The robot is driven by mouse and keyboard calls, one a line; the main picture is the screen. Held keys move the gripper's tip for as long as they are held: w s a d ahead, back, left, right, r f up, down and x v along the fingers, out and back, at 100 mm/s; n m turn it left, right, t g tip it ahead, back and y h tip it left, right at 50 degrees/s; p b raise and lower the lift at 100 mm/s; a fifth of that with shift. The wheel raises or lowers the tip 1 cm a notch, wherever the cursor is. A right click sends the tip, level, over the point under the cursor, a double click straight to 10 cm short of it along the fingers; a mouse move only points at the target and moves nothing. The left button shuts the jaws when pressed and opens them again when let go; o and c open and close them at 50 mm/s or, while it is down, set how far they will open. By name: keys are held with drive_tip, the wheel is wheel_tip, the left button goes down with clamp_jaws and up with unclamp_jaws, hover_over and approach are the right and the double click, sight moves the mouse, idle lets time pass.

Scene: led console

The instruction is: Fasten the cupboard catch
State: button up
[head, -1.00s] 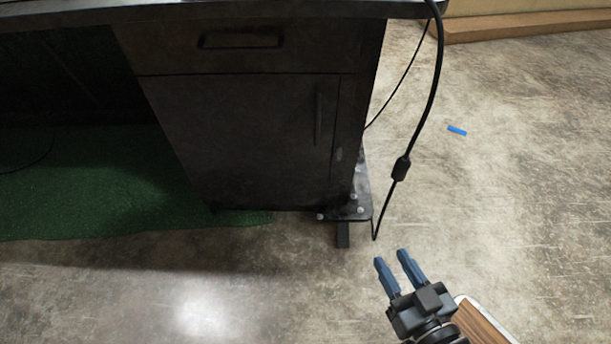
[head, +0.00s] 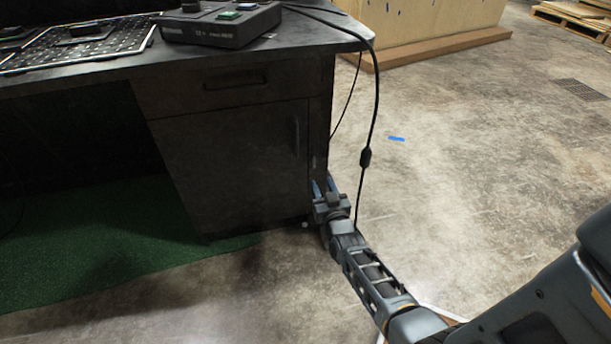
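The dark cupboard door (head: 225,165) stands under the desk's right end and looks closed. A vertical handle (head: 296,135) is near its right edge. A small pale fitting, perhaps the catch (head: 313,162), shows faintly on the strip right of the door; its exact state is too small and dark to tell. My gripper (head: 324,183) is at the cupboard's lower right corner, just below that fitting. Its two blue fingers point up and away and stand apart with nothing visible between them. Whether they touch the cupboard cannot be told.
A black cable (head: 376,95) hangs from the desktop (head: 165,75) just right of my gripper. A control box (head: 222,27) and a perforated panel (head: 75,50) sit on top. A green mat (head: 75,240) lies at left. The floor at right is mostly clear.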

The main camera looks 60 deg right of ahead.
sight(314, 166)
drive_tip(key=b+x, duration=0.2)
drive_tip(key=x, duration=0.5)
drive_tip(key=shift+w+d, duration=0.1)
drive_tip(key=shift+w, duration=0.05)
drive_tip(key=shift+c, duration=0.3)
clamp_jaws()
